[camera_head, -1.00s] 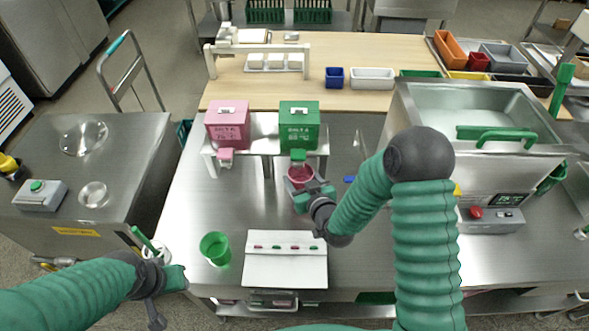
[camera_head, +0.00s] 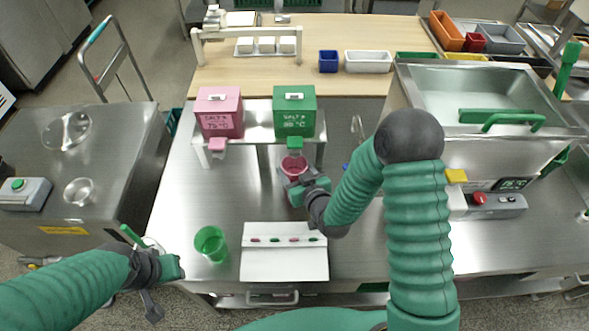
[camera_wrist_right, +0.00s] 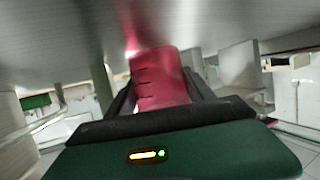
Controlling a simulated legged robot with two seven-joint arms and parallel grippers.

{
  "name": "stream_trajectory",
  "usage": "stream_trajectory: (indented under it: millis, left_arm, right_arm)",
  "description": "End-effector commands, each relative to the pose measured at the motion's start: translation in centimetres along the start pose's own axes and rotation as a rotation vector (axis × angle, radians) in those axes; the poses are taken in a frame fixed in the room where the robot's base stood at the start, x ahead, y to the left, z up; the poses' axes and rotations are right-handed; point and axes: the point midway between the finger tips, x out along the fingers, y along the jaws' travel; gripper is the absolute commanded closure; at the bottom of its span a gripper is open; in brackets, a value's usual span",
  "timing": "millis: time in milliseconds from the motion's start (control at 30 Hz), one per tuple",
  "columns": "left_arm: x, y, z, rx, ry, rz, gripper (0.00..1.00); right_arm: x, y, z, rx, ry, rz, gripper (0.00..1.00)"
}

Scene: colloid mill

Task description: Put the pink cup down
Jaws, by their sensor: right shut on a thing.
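The pink cup (camera_head: 293,165) is in my right gripper (camera_head: 292,176), below the spout of the green box. The gripper is shut on it; in the right wrist view the pink cup (camera_wrist_right: 160,80) shows between the two fingers (camera_wrist_right: 158,100). I cannot tell whether the cup's base touches the steel table (camera_head: 200,190). My left gripper (camera_head: 170,268) is at the lower left beside the table's front edge, near a white round thing with a green handle. Its fingers are too unclear to tell open from shut.
A green cup (camera_head: 211,244) stands at the table's front left, beside a white board (camera_head: 284,262) with small coloured pieces. A pink box (camera_head: 219,112) and a green box (camera_head: 294,111) sit on a raised stand. A steel basin machine (camera_head: 480,100) stands at right.

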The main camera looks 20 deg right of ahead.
Motion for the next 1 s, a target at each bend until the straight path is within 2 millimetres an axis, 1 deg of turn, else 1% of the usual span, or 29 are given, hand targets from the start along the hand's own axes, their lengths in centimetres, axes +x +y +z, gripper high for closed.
stream_trajectory:
  millis: [33,67,200,500,567,633,667,700,767,900,933,1000]
  left_arm:
    - [-0.1,0.0,0.0,0.000,0.000,0.000,0.64]
    - [-0.1,0.0,0.0,0.000,0.000,0.000,0.64]
    - [-0.1,0.0,0.0,0.000,0.000,0.000,0.64]
    - [-0.2,0.0,-0.1,0.000,0.000,0.000,0.64]
    - [-0.6,0.0,-0.1,0.000,0.000,0.000,0.64]
    - [-1.6,0.0,-0.4,0.000,0.000,0.000,0.64]
    - [-1.8,0.0,-0.5,0.000,0.001,0.000,0.64]
    - [-1.3,0.0,-0.3,0.000,0.001,0.000,0.64]
    - [-1.2,0.0,-0.3,0.000,0.000,0.000,0.64]
    - [-1.2,0.0,-0.3,0.000,0.000,0.000,0.64]
    - [-2.8,0.0,-0.6,0.000,-0.002,0.000,0.64]
    - [-4.7,0.0,-1.1,0.000,0.000,0.000,0.64]
  right_arm:
    - [0.0,0.0,-0.1,0.000,0.001,0.000,0.89]
    - [0.0,0.0,-0.1,0.000,0.000,0.000,0.36]
    - [0.0,0.0,-0.1,0.000,0.000,0.000,0.18]
    - [0.0,0.0,-0.2,0.000,0.000,0.000,0.17]
    - [-0.2,0.0,-0.6,0.001,0.000,0.000,0.17]
    - [-0.6,0.0,-1.7,0.001,0.000,0.001,0.17]
    - [-0.8,0.0,-1.8,0.001,0.000,0.001,0.17]
    - [-1.6,0.0,-1.2,0.000,-0.002,0.000,0.17]
    - [-3.1,0.0,-1.2,0.000,-0.002,0.001,0.17]
    - [-6.8,0.0,-1.2,-0.001,-0.002,0.001,0.17]
    - [-7.3,0.0,-1.9,0.001,-0.005,0.000,0.17]
    - [-8.0,0.0,-2.1,0.003,-0.008,-0.001,0.17]
